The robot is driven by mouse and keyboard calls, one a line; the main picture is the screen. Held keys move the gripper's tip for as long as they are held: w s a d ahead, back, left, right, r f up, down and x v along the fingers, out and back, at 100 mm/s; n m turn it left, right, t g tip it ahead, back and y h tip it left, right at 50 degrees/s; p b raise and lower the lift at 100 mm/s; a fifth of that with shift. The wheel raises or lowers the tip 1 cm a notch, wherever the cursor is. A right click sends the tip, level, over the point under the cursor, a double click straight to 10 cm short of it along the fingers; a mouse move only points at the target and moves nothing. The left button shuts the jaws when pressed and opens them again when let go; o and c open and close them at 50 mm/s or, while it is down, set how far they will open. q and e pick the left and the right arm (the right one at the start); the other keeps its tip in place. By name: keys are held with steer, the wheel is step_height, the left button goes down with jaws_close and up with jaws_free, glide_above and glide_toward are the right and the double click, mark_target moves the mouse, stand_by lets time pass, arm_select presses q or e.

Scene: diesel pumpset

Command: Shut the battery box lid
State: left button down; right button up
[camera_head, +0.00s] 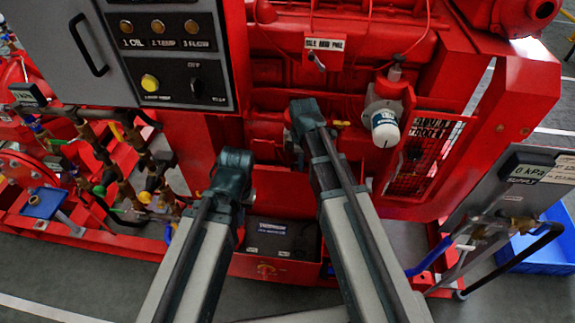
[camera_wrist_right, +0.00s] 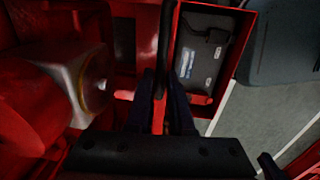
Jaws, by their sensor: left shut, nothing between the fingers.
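The battery box (camera_head: 262,268) is a low red box at the bottom centre of the head view. It is open, with the dark battery (camera_head: 284,238) showing inside; the battery also shows in the right wrist view (camera_wrist_right: 206,52). The lid (camera_head: 283,190) appears to be the red panel standing up behind the battery, partly hidden by my arms. My left gripper (camera_head: 234,160) is shut and empty, left of this panel. My right gripper (camera_head: 304,108) is higher and further right. In the right wrist view its fingers lie either side of a thin red edge (camera_wrist_right: 160,117), apparently the lid's; whether they grip it is unclear.
The red engine frame and grey control panel (camera_head: 165,45) rise behind. Pipes and valves (camera_head: 115,160) crowd the left. A white-and-red filter (camera_head: 385,125) is right of my right gripper. A grey gauge panel (camera_head: 520,190) and blue bin (camera_head: 540,240) stand at right.

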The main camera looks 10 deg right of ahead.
jaws_close()
steer(key=shift+s, duration=0.1)
steer(key=shift+s+a, duration=0.3)
steer(key=shift+s, duration=0.65)
steer(key=shift+s+f, duration=0.1)
steer(key=shift+s+a, duration=0.25)
steer(key=shift+s, duration=0.6)
steer(key=shift+s+f, duration=0.1)
steer(key=shift+s, duration=0.05)
steer(key=shift+s+a+f+b, duration=0.1)
steer(key=shift+s+a+b, duration=0.1)
steer(key=shift+s, duration=0.2)
steer(key=shift+s+a+f+b, duration=0.1)
steer(key=shift+s+b, duration=0.05)
steer(key=shift+s, duration=0.4)
